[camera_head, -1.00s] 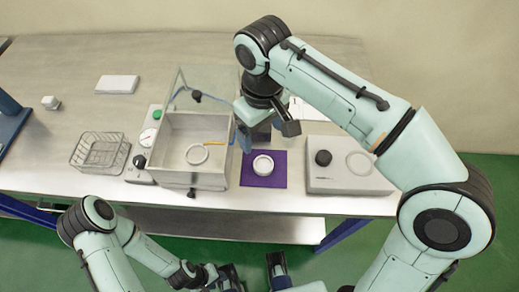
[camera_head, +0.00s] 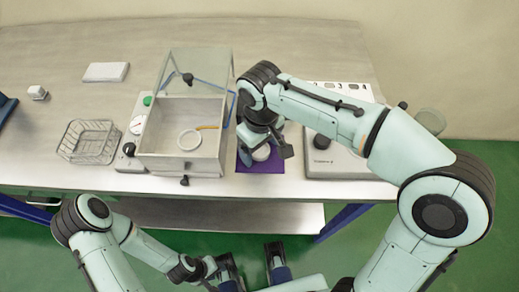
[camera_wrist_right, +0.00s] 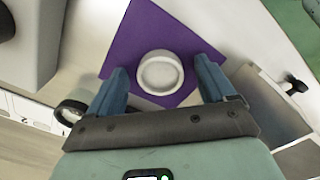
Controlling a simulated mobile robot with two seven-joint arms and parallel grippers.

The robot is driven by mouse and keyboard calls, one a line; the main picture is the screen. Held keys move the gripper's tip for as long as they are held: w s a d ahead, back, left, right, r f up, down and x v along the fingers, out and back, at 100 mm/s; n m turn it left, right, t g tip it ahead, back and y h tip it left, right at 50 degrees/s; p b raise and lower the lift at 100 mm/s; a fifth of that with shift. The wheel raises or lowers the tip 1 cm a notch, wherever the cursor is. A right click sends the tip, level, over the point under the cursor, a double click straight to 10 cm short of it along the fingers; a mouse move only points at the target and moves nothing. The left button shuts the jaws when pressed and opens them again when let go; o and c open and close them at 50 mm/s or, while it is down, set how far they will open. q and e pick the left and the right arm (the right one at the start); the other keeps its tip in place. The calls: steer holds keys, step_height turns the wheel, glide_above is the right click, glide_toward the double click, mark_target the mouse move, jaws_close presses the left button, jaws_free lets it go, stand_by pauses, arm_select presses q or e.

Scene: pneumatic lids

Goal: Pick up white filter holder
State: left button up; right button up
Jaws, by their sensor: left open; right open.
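The white filter holder (camera_wrist_right: 160,73) is a round, shallow white cup. It sits on a purple mat (camera_wrist_right: 143,27), which also shows in the head view (camera_head: 247,168). In the head view the holder (camera_head: 262,153) is partly covered by my right gripper. My right gripper (camera_wrist_right: 163,78) is open above the holder; in the wrist view its blue fingers appear on either side of it, and I cannot tell the remaining height. My left gripper (camera_head: 252,266) is open and empty, low in front of the table.
Left of the mat stands a box (camera_head: 150,160) with a raised clear lid (camera_head: 212,68) and a white ring (camera_head: 189,139) inside. A pale device (camera_head: 325,165) stands right of the mat. A wire basket (camera_head: 88,142) is further left. The table's front edge is near the mat.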

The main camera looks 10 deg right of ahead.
steer(key=c, duration=1.1)
steer(key=shift+r, duration=0.1)
